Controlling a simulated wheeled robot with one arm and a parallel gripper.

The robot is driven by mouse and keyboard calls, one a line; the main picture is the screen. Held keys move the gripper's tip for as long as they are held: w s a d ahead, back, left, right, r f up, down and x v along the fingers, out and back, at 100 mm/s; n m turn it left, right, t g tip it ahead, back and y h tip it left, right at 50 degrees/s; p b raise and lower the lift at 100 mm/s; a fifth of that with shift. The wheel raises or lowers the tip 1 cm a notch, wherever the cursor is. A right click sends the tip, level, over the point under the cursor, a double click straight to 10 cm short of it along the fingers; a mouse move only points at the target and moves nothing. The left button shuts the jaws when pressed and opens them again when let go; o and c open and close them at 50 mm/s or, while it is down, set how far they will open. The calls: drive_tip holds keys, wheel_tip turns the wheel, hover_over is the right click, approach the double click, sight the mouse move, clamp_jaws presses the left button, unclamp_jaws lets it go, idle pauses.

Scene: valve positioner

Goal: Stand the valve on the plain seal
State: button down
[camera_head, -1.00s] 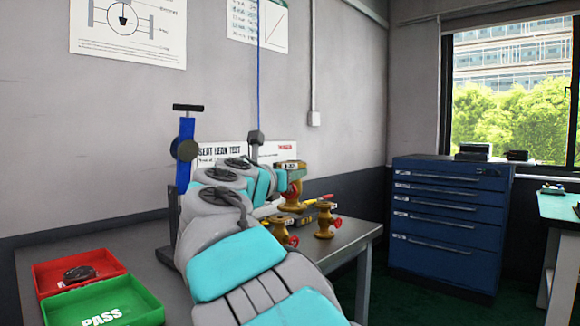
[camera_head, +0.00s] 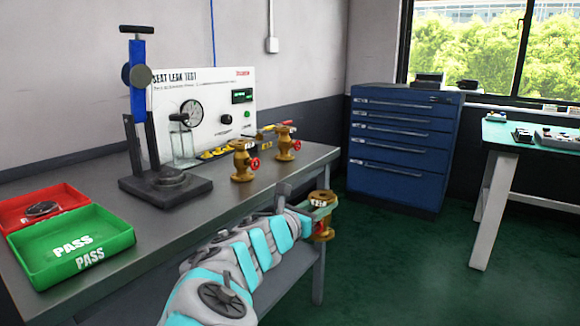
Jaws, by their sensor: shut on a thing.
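My gripper (camera_head: 320,201) is shut on a brass valve (camera_head: 322,228) with a red handwheel and a pale tag, whose lettering I cannot read. The valve hangs roughly upright in front of the bench's right end, clear of the bench top. The blue clamp stand (camera_head: 138,85) is on the bench at the left, with a dark base plate (camera_head: 190,194) and a low round seat (camera_head: 172,180) on it. No valve stands on that seat. I cannot tell from this view which surface is the plain seal.
Two similar brass valves stand on the bench, one nearer (camera_head: 242,163) and one farther (camera_head: 286,146). A white leak test panel (camera_head: 215,85) is behind them. A green PASS tray (camera_head: 110,240) and a red tray (camera_head: 65,197) are at left. A blue drawer cabinet (camera_head: 400,150) stands right.

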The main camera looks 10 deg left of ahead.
drive_tip(key=s+d+f+m+g+h, duration=0.1)
drive_tip(key=d+f+m+g+h, duration=0.3)
drive_tip(key=d+f, duration=1.7)
wheel_tip(320, 180, down, 4)
drive_tip(key=shift+d+m+g+h, duration=0.2)
drive_tip(key=shift+m+g+h, duration=0.3)
drive_tip(key=shift+h, duration=0.4)
drive_tip(key=shift+a+f, duration=0.15)
drive_tip(key=shift+f, duration=0.1)
